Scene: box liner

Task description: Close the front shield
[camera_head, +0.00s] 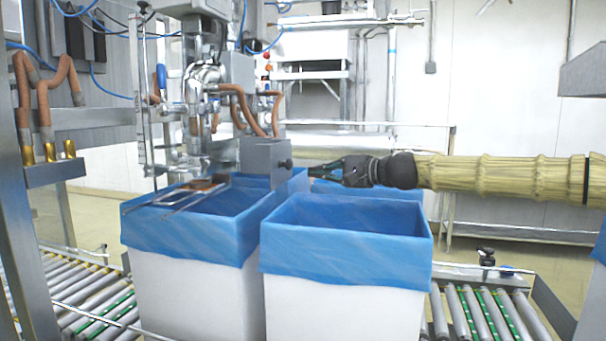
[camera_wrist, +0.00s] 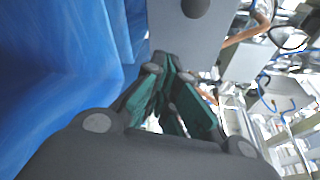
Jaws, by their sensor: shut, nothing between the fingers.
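A grey metal box or panel (camera_head: 262,163) with a round black knob (camera_head: 289,163) hangs at the machine above the lined boxes; it looks like the front shield, but I cannot tell for sure. My gripper (camera_head: 313,170) reaches in from the right with its fingers shut and empty. The fingertips are just right of the knob and slightly below it, apparently with a small gap. In the wrist view, the grey panel (camera_wrist: 185,38) and its dark knob (camera_wrist: 195,8) are at the top, beyond the shut teal fingers (camera_wrist: 168,72). The panel's far side is hidden.
Two white boxes with blue liners (camera_head: 345,235) (camera_head: 190,235) stand below my arm on a roller conveyor (camera_head: 490,312). Metal rods (camera_head: 190,195) lie across the left box's opening. Hoses and pipes (camera_head: 240,105) crowd the machine. Blue liner (camera_wrist: 60,80) fills the wrist view's left.

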